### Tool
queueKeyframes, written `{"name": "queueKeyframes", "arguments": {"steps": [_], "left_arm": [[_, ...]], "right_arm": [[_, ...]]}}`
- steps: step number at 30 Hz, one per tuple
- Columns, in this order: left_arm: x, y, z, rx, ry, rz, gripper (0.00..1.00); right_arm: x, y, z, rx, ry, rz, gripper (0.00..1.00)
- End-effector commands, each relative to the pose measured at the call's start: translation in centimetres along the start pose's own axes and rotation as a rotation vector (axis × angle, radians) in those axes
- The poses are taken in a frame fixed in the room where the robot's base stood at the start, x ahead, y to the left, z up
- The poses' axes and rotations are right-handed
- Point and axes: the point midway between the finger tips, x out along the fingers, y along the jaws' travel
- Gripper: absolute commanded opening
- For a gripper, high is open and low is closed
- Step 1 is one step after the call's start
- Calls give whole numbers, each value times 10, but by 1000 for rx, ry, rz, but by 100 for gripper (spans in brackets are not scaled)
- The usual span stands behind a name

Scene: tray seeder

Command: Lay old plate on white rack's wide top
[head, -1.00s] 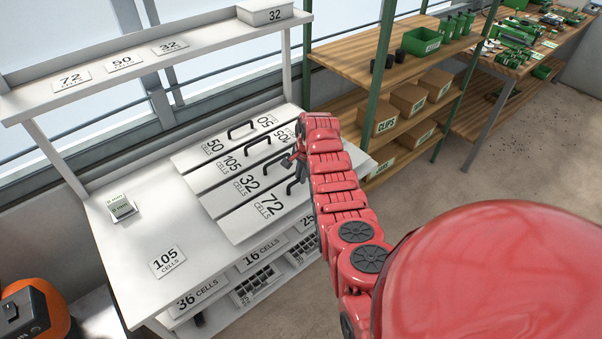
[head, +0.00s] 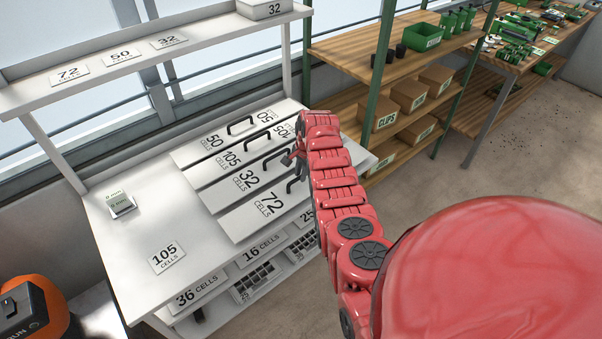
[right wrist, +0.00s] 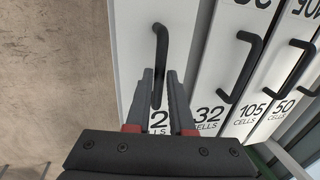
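Several long white plates with dark handles lie side by side on the wide white top (head: 130,245) of the rack. The nearest plate (head: 236,226) is marked 72; behind it is the 32 plate (head: 215,201). Which plate is the old one I cannot tell. My right gripper (head: 293,162) is over the right part of the plates. In the right wrist view my right gripper (right wrist: 160,75) is open, its fingers pointing at the dark handle (right wrist: 162,42) of the 72 plate, with the handle's near part between them. Contact cannot be made out. My left gripper is out of view.
A small display block (head: 120,205) and a 105 label (head: 167,257) are on the bare left part of the top. A narrow upper shelf (head: 205,45) runs above the back. A wooden shelf unit (head: 345,50) stands to the right. An orange machine (head: 35,310) is at lower left.

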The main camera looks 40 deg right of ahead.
Motion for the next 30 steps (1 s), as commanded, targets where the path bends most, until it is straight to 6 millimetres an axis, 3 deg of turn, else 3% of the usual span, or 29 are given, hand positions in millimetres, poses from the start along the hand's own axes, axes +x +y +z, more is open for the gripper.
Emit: {"name": "queueKeyframes", "arguments": {"steps": [1, 5, 20, 25, 30], "left_arm": [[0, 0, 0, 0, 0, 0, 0], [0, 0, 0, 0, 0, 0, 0], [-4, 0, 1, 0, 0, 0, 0], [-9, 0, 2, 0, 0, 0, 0], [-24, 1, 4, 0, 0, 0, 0]], "right_arm": [[-1, 0, 0, 0, 0, -1, 31], [0, 0, 0, 0, 0, 0, 52], [-9, 0, 0, 2, -1, 0, 52], [-30, 0, 0, -3, 3, -3, 52], [-65, 0, -2, 0, 4, -5, 52]]}}
